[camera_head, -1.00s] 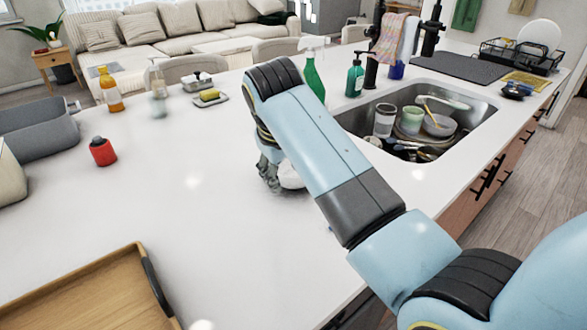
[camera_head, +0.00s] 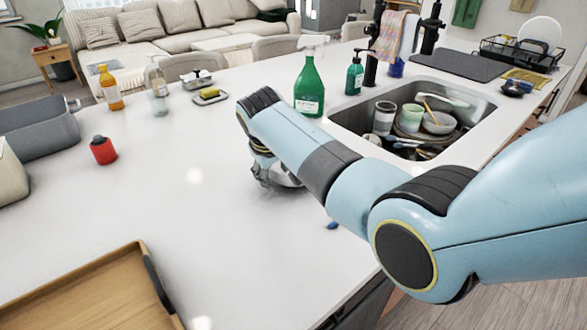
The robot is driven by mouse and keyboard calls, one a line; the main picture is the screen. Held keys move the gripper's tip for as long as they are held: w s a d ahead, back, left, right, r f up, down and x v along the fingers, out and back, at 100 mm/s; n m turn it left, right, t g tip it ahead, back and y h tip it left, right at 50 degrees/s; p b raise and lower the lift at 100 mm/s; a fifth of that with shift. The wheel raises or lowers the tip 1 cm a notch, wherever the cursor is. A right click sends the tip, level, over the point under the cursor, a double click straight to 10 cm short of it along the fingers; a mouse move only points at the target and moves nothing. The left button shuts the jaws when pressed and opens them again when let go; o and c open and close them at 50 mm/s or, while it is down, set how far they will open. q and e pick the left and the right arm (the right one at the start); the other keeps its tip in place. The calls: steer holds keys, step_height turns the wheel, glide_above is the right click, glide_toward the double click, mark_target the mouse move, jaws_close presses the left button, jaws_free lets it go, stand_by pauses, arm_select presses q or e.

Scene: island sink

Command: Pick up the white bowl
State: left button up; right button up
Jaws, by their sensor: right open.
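My right gripper (camera_head: 264,178) points down at the countertop left of the sink. It is open, and its fingers are partly hidden by my own arm. A pale rounded thing (camera_head: 287,179) shows just right of its fingers, mostly covered by my arm; it looks like a white bowl, but I cannot tell for sure or whether the fingers touch it. Another whitish bowl (camera_head: 438,123) sits in the sink among dishes. My left gripper is not in view.
The sink (camera_head: 345,118) holds cups and dishes. A green spray bottle (camera_head: 310,88) stands behind my right arm. A red bottle (camera_head: 103,151) and a wooden tray (camera_head: 90,285) are at left. A small blue thing (camera_head: 332,225) lies near the front edge. The middle counter is clear.

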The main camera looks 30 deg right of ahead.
steer(key=shift+f, duration=0.15)
jaws_close()
stand_by(0.5)
